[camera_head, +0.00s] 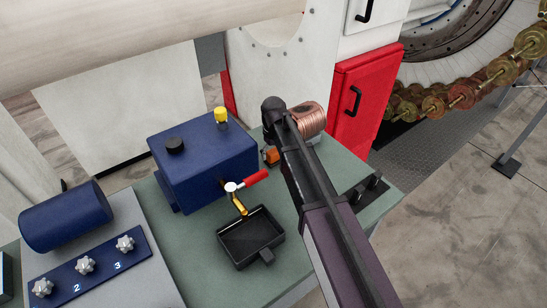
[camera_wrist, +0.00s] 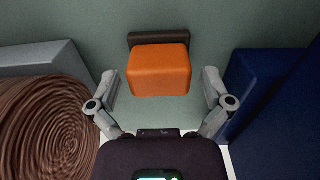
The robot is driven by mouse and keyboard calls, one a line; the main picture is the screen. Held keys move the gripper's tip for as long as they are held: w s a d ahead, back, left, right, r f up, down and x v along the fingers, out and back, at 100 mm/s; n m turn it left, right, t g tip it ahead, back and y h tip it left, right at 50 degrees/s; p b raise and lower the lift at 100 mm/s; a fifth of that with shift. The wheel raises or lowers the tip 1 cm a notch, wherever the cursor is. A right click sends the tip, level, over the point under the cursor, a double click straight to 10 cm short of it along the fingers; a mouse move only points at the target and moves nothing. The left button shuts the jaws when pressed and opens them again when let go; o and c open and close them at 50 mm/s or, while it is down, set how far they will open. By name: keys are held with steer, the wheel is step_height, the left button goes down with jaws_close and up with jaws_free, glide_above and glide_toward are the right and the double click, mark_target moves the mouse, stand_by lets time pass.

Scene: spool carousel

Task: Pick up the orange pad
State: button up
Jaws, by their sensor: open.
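The orange pad (camera_wrist: 159,72) is a small rounded block in the upper middle of the wrist view, in front of a dark bar (camera_wrist: 140,38). In the head view the orange pad (camera_head: 271,156) shows only in part beside my arm, between the blue box and the copper spool. My gripper (camera_wrist: 160,95) is open, with one finger on each side of the pad and a gap to it on both sides. The fingers do not touch it. In the head view my arm hides the fingers.
The copper spool (camera_wrist: 45,125) stands close on the left of the wrist view, and the blue box (camera_wrist: 262,95) on the right.

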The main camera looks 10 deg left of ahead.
mark_target(274, 151)
steer(key=c, duration=1)
steer(key=shift+r, duration=0.15)
steer(key=shift+c, duration=0.2)
step_height(274, 151, up, 10)
steer(key=p, duration=1)
